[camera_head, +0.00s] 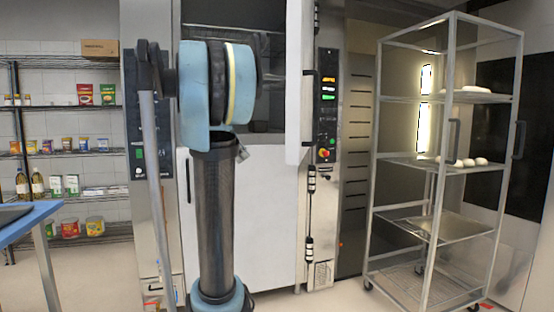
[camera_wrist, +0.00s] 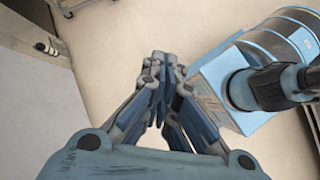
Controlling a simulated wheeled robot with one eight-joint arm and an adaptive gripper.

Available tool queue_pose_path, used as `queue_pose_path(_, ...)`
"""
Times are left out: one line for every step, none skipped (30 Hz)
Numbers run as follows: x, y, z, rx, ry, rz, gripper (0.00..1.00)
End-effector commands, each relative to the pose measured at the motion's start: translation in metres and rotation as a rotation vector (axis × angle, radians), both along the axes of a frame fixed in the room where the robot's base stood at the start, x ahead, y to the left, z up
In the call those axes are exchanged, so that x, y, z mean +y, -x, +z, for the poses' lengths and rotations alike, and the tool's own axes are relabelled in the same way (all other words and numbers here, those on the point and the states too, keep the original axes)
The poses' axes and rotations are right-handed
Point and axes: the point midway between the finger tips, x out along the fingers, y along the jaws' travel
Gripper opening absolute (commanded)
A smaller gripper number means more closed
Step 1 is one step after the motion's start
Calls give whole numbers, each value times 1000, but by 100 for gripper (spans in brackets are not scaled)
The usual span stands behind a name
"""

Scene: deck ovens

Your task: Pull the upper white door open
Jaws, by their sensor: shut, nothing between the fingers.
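The upper white door (camera_head: 299,90) stands swung out from the oven, seen almost edge-on in the head view, on the right of the opening. The dark upper oven chamber (camera_head: 268,105) shows to its left, partly behind my arm. A dark handle shows by the door's right side. My gripper (camera_wrist: 160,58) is shut and empty in the wrist view, with pale floor behind its fingers. In the head view my arm hides most of the gripper, so I cannot tell its exact distance from the door.
The lower white door (camera_head: 265,215) is closed below the chamber. A control panel (camera_head: 327,105) is right of the open door. A wheeled metal rack (camera_head: 447,110) with dough pieces stands further right. A blue table (camera_head: 28,218) is at the left, before stocked shelves.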

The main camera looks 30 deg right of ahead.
Motion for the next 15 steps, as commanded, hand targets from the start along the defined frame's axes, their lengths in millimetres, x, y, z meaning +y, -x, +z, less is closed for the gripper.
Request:
queue_pose_path(-10,-8,14,38,6,9,0)
queue_pose_path(-15,-11,21,61,9,16,0)
queue_pose_path(-21,-15,30,88,11,24,0)
queue_pose_path(-25,-17,36,108,13,29,0)
queue_pose_path(-28,-19,40,123,13,33,0)
queue_pose_path(-32,-21,46,143,15,40,0)
queue_pose_path(-34,-23,50,155,16,42,0)
queue_pose_path(-36,-24,53,166,15,45,0)
queue_pose_path(-38,-25,56,176,15,47,0)
queue_pose_path(-40,-25,57,181,16,48,0)
queue_pose_path(-41,-26,58,186,15,50,0)
queue_pose_path(-42,-25,58,190,15,51,0)
queue_pose_path(-43,-24,58,192,16,50,0)
queue_pose_path(-45,-23,56,193,16,51,0)
queue_pose_path(-46,-22,54,192,16,50,0)
